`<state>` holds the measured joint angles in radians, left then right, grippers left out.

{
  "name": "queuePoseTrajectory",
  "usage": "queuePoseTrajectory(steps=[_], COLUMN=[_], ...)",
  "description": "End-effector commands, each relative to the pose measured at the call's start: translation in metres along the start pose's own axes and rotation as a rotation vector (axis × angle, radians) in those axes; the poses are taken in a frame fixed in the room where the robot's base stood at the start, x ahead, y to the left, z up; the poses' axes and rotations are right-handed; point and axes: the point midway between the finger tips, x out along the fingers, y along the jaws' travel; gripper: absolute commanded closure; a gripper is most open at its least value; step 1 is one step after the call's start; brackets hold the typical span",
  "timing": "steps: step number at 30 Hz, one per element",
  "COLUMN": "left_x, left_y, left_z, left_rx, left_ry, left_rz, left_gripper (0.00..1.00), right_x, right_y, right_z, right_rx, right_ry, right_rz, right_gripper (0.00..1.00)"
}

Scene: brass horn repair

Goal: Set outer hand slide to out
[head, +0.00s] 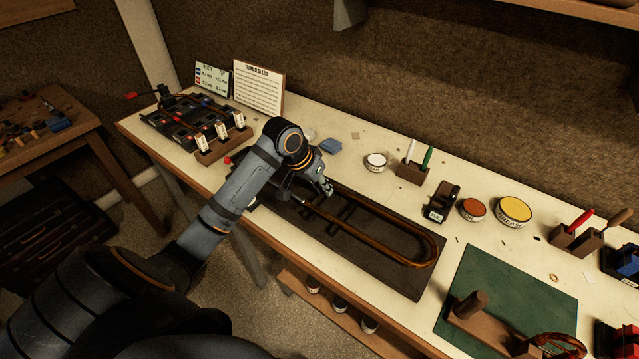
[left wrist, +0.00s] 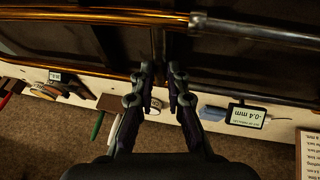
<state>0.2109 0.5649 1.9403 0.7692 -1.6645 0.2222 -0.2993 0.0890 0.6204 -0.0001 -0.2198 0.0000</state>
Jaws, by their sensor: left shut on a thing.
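The outer hand slide (head: 432,248) is a long brass U-shaped tube lying on a dark mat (head: 400,281), its bow toward the right. My left gripper (head: 326,188) is over the slide's far side, near its left part, partly hidden by my arm. In the left wrist view, the slide's brass tube (left wrist: 90,15) runs across the top and meets a grey metal sleeve (left wrist: 255,30). A thin cross brace (left wrist: 158,44) stands between the tubes. My left gripper (left wrist: 160,75) is shut on the slide at this brace. My right gripper is not in view.
A small display (left wrist: 247,116) reads -0.4 mm. Tins, including a yellow one (head: 514,210), and a pen block (head: 411,171) stand behind the mat. A green mat (head: 510,285) with a wooden block lies at right. A rack with cards (head: 222,141) stands at left.

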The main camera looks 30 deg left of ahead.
Motion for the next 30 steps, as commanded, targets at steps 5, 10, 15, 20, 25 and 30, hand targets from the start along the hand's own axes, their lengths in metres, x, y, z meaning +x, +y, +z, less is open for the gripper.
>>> queuePoseTrajectory(steps=[5,10,15,20,25,30], left_x=[0.001,0.001,0.0,-0.015,-0.056,-0.092], left_y=[0.002,0.001,0.0,-0.002,-0.002,-0.001], left_z=[0.001,0.001,0.001,-0.001,-0.001,0.0], left_rx=[0.0,0.0,-0.001,0.002,0.006,0.004], left_ry=[-0.003,-0.002,-0.002,0.001,0.002,-0.002], left_rz=[0.006,0.003,0.001,-0.004,-0.008,-0.006], left_gripper=[0.73,0.64,0.64,0.64,0.64,0.64], right_x=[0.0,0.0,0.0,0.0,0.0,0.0], right_y=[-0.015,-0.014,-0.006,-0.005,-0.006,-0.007], right_z=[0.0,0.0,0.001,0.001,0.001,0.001], right_rx=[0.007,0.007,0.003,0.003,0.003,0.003], right_ry=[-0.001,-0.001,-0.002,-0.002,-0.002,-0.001], right_rz=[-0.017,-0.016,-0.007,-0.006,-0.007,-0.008], right_gripper=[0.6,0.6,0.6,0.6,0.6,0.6])
